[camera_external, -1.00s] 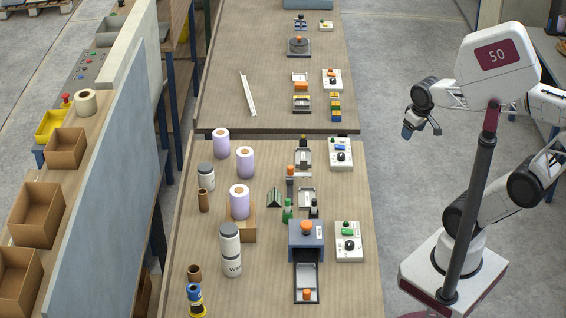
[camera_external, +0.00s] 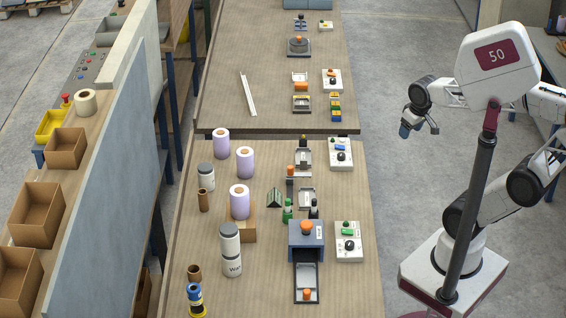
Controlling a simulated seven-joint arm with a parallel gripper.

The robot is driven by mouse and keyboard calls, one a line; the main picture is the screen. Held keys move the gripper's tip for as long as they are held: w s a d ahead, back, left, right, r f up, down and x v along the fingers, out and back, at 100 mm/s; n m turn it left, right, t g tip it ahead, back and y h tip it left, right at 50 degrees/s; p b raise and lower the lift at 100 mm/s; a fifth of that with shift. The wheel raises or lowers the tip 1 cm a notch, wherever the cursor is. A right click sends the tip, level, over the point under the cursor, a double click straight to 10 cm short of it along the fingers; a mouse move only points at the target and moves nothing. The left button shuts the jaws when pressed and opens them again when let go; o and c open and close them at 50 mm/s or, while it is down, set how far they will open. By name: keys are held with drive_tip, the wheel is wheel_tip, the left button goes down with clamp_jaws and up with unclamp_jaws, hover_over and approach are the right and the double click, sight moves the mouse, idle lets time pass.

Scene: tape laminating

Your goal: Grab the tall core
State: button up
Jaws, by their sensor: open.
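The tall core (camera_external: 203,200) is a narrow brown tube standing upright on the near table's left side, just below a white jar. A shorter, wider brown core (camera_external: 194,273) stands nearer the front left. My gripper (camera_external: 420,131) is open and empty over the floor, to the right of the tables. It is far from the tall core, with the machines and rolls in between.
Lilac rolls (camera_external: 245,162) stand near the tall core, one on a cardboard box (camera_external: 241,229). A large jar (camera_external: 231,255), a blue press (camera_external: 306,238) and control boxes (camera_external: 348,241) occupy the near table (camera_external: 265,285). A grey partition (camera_external: 110,190) stands left.

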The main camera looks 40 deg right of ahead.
drive_tip(key=w+a+f+m+g+y, duration=0.2)
drive_tip(key=w+a+m+y, duration=0.6)
drive_tip(key=w+a, duration=1.7)
drive_tip(key=m+y, duration=0.5)
drive_tip(key=m, duration=0.6)
approach(205, 190)
drive_tip(key=x, duration=0.3)
drive_tip(key=shift+f, duration=0.2)
drive_tip(key=shift+s+n, duration=0.1)
drive_tip(key=shift+n, duration=0.2)
drive_tip(key=shift+x, duration=1.2)
drive_tip(key=shift+a, duration=0.1)
drive_tip(key=shift+x, duration=2.5)
